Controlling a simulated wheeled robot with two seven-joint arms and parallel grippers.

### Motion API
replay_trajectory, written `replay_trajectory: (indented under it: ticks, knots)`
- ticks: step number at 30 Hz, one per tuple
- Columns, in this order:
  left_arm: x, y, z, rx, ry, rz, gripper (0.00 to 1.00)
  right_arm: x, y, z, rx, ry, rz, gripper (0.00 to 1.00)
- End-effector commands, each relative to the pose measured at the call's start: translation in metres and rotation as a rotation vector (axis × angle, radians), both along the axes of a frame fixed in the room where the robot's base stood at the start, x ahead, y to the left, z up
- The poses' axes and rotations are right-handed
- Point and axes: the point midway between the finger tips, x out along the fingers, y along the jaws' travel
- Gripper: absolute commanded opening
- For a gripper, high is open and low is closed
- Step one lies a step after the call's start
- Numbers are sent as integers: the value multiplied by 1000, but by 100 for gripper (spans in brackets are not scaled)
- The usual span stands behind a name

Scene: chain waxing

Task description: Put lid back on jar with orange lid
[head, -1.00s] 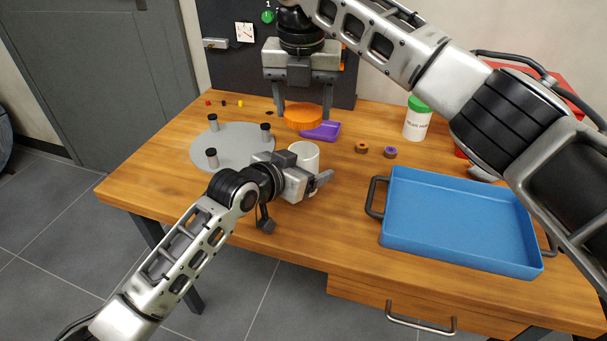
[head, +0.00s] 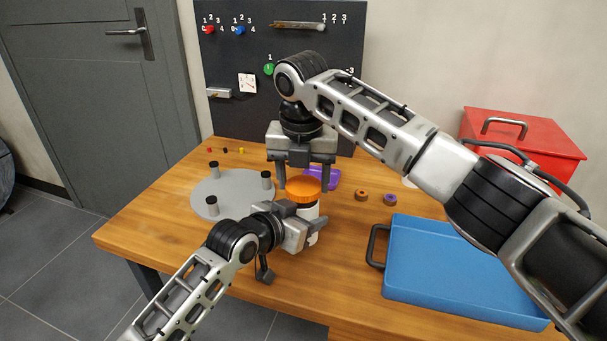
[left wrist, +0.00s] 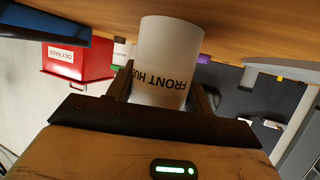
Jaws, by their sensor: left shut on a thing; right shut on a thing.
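The orange lid (head: 303,187) is between the fingers of my right gripper (head: 304,182), which is shut on it. The lid sits directly over the mouth of the white jar (head: 309,211); I cannot tell whether it rests on the rim or is just above it. My left gripper (head: 312,232) is shut on the jar's side, low near the table. In the left wrist view, which looks upside down, the jar (left wrist: 168,60) with dark lettering stands between the fingers.
A grey round plate (head: 232,190) with several dark-topped pegs is left of the jar. A purple piece (head: 334,178) lies behind it. Two small rings (head: 361,194) and a blue tray (head: 460,262) are to the right. A red box (head: 525,140) stands at the back right.

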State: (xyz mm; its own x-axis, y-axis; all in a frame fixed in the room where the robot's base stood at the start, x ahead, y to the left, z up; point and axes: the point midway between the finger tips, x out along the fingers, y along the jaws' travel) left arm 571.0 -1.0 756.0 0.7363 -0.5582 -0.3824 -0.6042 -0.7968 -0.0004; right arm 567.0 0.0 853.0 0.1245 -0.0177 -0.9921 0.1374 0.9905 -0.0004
Motion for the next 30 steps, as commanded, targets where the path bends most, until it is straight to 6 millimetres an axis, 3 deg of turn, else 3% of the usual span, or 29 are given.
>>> replay_trajectory:
  ticks: [8,18,30]
  knots:
    - [0,0,0,1,1,0,10,0,0,-1,0,0,0,38]
    - [0,0,0,1,1,1,10,0,0,-17,-1,1,0,38]
    - [0,0,-1,2,1,1,10,0,0,-17,0,0,0,38]
